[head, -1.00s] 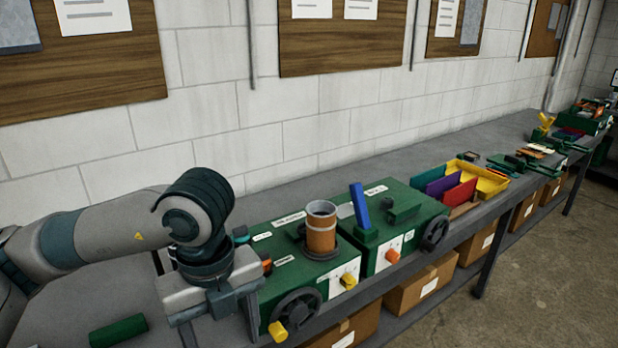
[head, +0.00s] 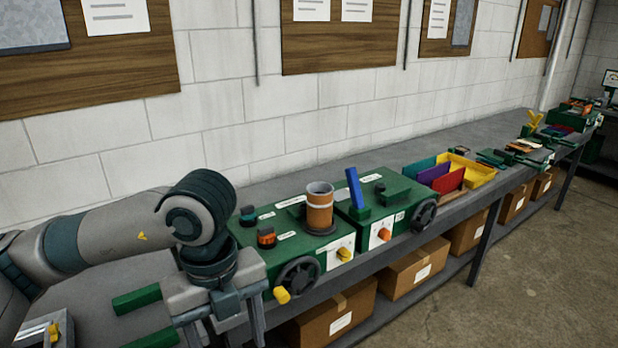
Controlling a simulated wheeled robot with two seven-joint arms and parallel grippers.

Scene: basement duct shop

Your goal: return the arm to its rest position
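My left arm (head: 100,232) comes in from the left, bent at a dark wrist joint. My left gripper (head: 225,318) points down over the front of the bench, at the left end of a green machine box. Its two fingers stand apart with nothing seen between them; the fingertips are cut off or hard to see at the bottom edge. My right gripper is not in view.
A green machine box (head: 262,252) with handwheel and an orange-brown cylinder (head: 319,207) stands right of my gripper. A second box (head: 392,197) bears a blue upright bar (head: 355,187). Green bars (head: 137,299) lie left. Cardboard boxes (head: 414,270) sit below.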

